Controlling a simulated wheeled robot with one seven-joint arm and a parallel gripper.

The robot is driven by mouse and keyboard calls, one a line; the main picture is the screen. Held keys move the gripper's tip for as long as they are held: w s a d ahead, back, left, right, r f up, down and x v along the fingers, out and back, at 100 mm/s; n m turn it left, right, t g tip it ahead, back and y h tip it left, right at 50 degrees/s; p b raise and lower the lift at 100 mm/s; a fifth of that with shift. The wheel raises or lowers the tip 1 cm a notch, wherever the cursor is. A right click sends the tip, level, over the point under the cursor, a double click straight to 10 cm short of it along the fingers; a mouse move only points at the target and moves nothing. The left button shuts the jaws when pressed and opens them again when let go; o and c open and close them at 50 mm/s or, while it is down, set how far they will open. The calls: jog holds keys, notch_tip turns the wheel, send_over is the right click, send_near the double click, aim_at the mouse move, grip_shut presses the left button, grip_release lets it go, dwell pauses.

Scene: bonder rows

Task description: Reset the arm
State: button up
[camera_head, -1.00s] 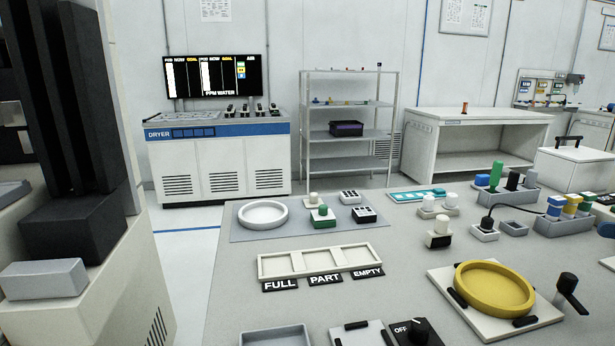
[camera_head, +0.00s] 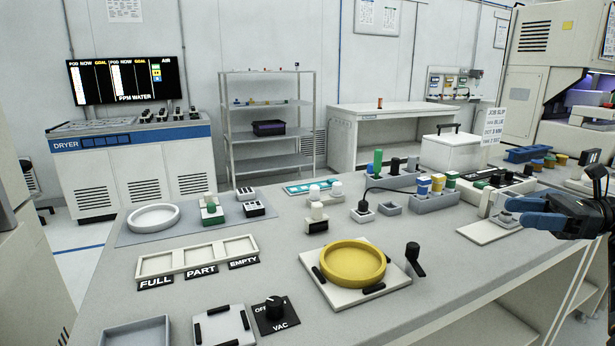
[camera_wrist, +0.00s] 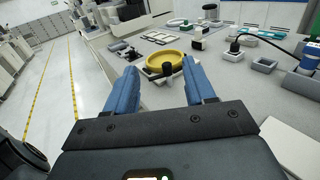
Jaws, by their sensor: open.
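My gripper (camera_head: 540,213) shows at the right edge of the head view, with blue fingers pointing left over the right part of the bench. In the wrist view my gripper (camera_wrist: 157,88) has its two blue fingers spread wide apart with nothing held between them. Beyond the fingertips lies the yellow round dish (camera_wrist: 163,61) on its white plate, with a black knob standing in front of it. The same yellow dish (camera_head: 352,262) sits mid-bench in the head view. Most of my arm is outside the head view.
The grey bench (camera_head: 270,250) holds a three-part tray (camera_head: 196,257), a VAC switch (camera_head: 274,312), a black-handled lever (camera_head: 414,258) and several coloured bottles in holders. A white lidded box (camera_head: 452,150) stands behind. A dryer (camera_head: 140,165) and shelf rack (camera_head: 268,120) stand further back. Open floor lies left of the bench.

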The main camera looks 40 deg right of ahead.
jog(key=w+a+f+m+t+y, duration=0.2)
jog(key=w+a+m, duration=0.15)
jog(key=a, duration=0.55)
jog(key=w+a+f+m+t+y, duration=0.2)
jog(key=w+a+f+t, duration=0.15)
jog(key=a, duration=0.45)
jog(key=s+a+f+m+t+h, duration=0.2)
jog(key=a+m+t+h, duration=0.5)
jog(key=a+m, duration=0.65)
jog(key=s+a+f+m+g+h, duration=0.4)
jog(key=s+a+m+g+h, duration=0.15)
jog(key=s+m, duration=0.65)
jog(key=s+a+f+m+g+h, duration=0.4)
jog(key=s+a+m, duration=0.3)
jog(key=s+m, duration=0.5)
notch_tip(320, 180, down, 9)
jog(key=w+m+g+b, duration=0.1)
jog(key=g+b, duration=0.1)
jog(key=b, duration=0.8)
notch_tip(320, 180, up, 13)
jog(key=p, duration=1.3)
jog(key=shift+a, duration=0.2)
